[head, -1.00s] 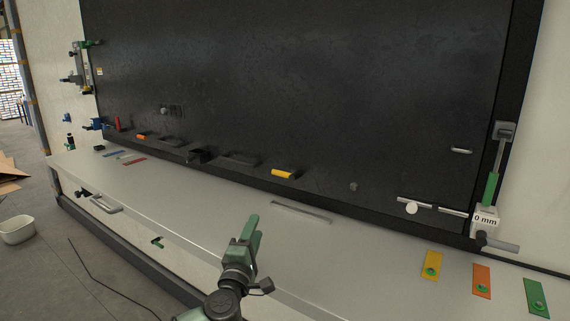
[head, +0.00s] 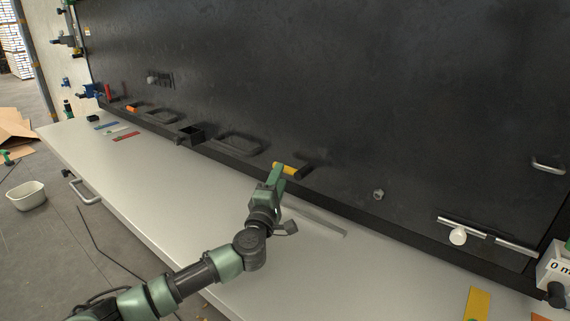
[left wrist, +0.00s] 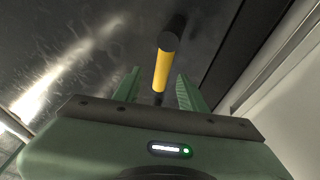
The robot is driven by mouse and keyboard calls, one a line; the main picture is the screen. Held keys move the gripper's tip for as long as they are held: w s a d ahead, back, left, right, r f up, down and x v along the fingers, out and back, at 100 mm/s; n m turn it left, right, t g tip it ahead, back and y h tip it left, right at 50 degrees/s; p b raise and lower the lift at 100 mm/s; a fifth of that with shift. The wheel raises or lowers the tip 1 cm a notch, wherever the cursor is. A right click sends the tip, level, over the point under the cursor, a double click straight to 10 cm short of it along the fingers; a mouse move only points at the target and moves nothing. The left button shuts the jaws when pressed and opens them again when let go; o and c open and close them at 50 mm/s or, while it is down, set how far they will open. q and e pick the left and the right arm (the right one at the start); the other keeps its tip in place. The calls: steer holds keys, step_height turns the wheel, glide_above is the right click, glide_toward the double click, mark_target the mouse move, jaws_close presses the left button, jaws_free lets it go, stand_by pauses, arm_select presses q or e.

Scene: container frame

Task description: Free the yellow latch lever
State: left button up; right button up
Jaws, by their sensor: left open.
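The yellow latch lever (head: 285,169) is a short yellow bar with a dark end, low on the black panel. In the left wrist view the lever (left wrist: 161,72) points toward the camera, its black round end nearest. My left gripper (head: 275,176) is at the lever in the head view and partly covers it. In the left wrist view the green fingers of the left gripper (left wrist: 157,90) are open, one on each side of the lever, with gaps showing. I cannot tell whether either finger touches it. My right gripper is not in view.
The black panel (head: 330,80) rises behind a grey ledge (head: 150,170). Along its lower edge are a black box (head: 190,134), a handle (head: 238,144), a nut (head: 378,194) and a sliding bolt with a white knob (head: 458,236). The ledge's left part is mostly clear.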

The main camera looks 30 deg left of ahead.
arm_select(q)
steer(key=x, duration=0.5)
steer(key=shift+w+a+f+p, duration=0.1)
steer(key=shift+w+f+p, duration=0.15)
steer(key=shift+p, duration=0.1)
steer(key=shift+s+r, duration=0.1)
steer(key=shift+s, duration=0.05)
steer(key=shift+c, duration=0.2)
jaws_close()
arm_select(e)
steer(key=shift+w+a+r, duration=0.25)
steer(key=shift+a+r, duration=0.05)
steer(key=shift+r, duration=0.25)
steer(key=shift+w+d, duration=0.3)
